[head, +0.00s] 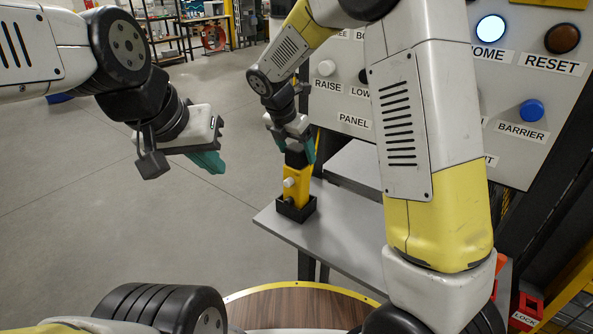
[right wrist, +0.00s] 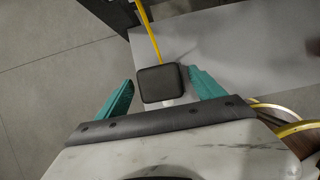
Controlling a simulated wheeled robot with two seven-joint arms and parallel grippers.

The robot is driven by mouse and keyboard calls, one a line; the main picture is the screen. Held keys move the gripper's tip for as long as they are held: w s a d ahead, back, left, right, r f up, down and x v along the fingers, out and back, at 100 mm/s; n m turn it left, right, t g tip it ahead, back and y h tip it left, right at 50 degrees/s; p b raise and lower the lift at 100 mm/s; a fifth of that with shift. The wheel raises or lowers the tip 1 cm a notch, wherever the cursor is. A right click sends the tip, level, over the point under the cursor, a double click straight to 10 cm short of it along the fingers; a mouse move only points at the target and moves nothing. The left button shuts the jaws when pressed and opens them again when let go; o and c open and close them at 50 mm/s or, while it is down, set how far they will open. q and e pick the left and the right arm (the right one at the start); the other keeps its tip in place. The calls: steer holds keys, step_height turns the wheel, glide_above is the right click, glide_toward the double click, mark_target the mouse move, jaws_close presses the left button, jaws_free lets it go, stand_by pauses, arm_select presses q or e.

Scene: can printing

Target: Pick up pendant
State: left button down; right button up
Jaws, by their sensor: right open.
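The pendant (head: 296,188) is a yellow handheld unit with a black top. It stands upright in a small black holder (head: 295,210) on a grey shelf. My right gripper (head: 301,148) is over its top, pointing down. In the right wrist view the pendant's black top (right wrist: 160,84) lies between the two teal fingers, with a gap on each side, so the gripper is open around it. My left gripper (head: 208,161) hangs over the floor to the left, away from the pendant. Its finger gap is hidden.
The grey shelf (head: 345,235) has free room in front of the holder. A control panel (head: 520,90) with labelled buttons rises at the right. A yellow cable (right wrist: 150,35) runs beside the pendant. A wooden round surface (head: 300,308) with a yellow rim lies at the bottom.

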steer(key=shift+f, duration=0.2)
jaws_close()
steer(key=shift+r, duration=0.1)
